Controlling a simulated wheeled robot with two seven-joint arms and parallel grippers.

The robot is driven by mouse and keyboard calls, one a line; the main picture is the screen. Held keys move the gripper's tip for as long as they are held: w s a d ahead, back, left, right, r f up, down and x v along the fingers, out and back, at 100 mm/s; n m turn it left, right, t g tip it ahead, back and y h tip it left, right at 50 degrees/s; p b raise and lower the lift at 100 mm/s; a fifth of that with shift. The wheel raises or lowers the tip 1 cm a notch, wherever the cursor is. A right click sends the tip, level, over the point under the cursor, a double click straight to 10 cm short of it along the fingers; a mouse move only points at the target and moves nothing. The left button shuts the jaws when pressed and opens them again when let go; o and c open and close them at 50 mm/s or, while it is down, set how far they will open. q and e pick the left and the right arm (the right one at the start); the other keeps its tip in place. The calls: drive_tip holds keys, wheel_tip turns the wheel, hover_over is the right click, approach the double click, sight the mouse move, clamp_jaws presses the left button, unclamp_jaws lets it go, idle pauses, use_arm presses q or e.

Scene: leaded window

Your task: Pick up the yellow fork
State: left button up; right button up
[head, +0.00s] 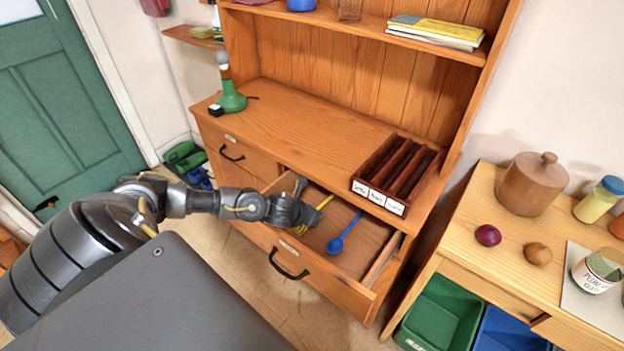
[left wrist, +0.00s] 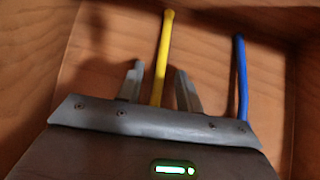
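The yellow fork (left wrist: 162,62) lies in the open drawer (head: 362,252). In the left wrist view its handle runs between the two fingers of my left gripper (left wrist: 160,88), with a gap to each finger. In the head view my left gripper (head: 305,213) is down in the drawer, and the end of the yellow fork (head: 325,201) shows beyond it. The fork's tines are mostly hidden by the gripper. My left gripper is open. My right gripper is in neither view.
A blue spoon (head: 343,235) lies in the drawer to the right of the fork. A dark divided tray (head: 408,209) with labels stands on the cabinet top above the drawer. A green lamp (head: 231,99) stands at the left. The drawer walls are close around the gripper.

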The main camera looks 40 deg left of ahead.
use_arm(q)
clamp_jaws()
drive_tip(key=shift+d+r, duration=0.2)
drive_tip(key=shift+r, duration=0.05)
wheel_tip(320, 180, up, 7)
drive_tip(key=shift+f, duration=0.15)
drive_tip(key=d, duration=1.9)
drive_tip(key=shift+w+d+b, duration=0.2)
drive_tip(key=shift+d+b, duration=0.1)
drive_tip(key=shift+d, duration=0.05)
drive_tip(key=shift+f, duration=0.15)
